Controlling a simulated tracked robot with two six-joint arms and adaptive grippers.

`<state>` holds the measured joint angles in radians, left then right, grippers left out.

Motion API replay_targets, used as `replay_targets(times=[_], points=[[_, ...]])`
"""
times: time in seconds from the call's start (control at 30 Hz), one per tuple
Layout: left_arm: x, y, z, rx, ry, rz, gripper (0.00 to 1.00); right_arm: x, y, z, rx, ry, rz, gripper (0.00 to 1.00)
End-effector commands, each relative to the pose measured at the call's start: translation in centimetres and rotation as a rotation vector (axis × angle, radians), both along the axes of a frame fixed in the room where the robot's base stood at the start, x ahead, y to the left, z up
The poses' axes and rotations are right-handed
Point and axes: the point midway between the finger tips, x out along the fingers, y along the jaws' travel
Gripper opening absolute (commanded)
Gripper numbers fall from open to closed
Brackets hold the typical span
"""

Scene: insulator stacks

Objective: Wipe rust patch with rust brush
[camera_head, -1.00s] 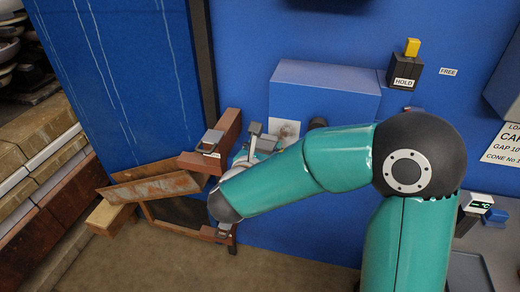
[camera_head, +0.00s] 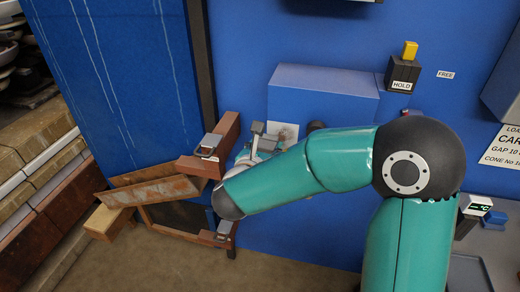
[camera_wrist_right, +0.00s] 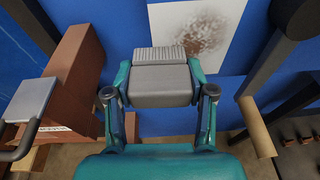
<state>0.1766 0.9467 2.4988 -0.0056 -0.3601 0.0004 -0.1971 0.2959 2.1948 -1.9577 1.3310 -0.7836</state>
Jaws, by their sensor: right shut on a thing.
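The rust patch (camera_wrist_right: 201,32) is a brown speckled spot on a white plate (camera_wrist_right: 160,28) on the blue wall, straight ahead in the right wrist view. The plate also shows in the head view (camera_head: 287,129), partly hidden by my arm. My right gripper (camera_wrist_right: 160,85) is shut on a grey block with a ridged strip along its far edge, which looks like the rust brush (camera_wrist_right: 160,54). In the wrist view the strip lies just below the patch; whether it touches the plate cannot be told. My left gripper is not in view.
A red-brown steel frame (camera_head: 226,140) with a clamp stands close to the left of the right gripper. A rusty channel (camera_head: 155,190) and a wooden block (camera_head: 104,220) lie further left. A blue box (camera_head: 325,88) sticks out of the wall above the plate.

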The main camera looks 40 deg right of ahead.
Motion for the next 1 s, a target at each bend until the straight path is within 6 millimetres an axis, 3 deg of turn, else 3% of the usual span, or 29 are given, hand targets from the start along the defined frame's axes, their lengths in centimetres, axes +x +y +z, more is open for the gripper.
replay_targets(times=[1.0], points=[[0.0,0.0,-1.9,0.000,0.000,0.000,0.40,-5.2,-4.7,0.0,0.001,-0.001,-0.003,0.22]])
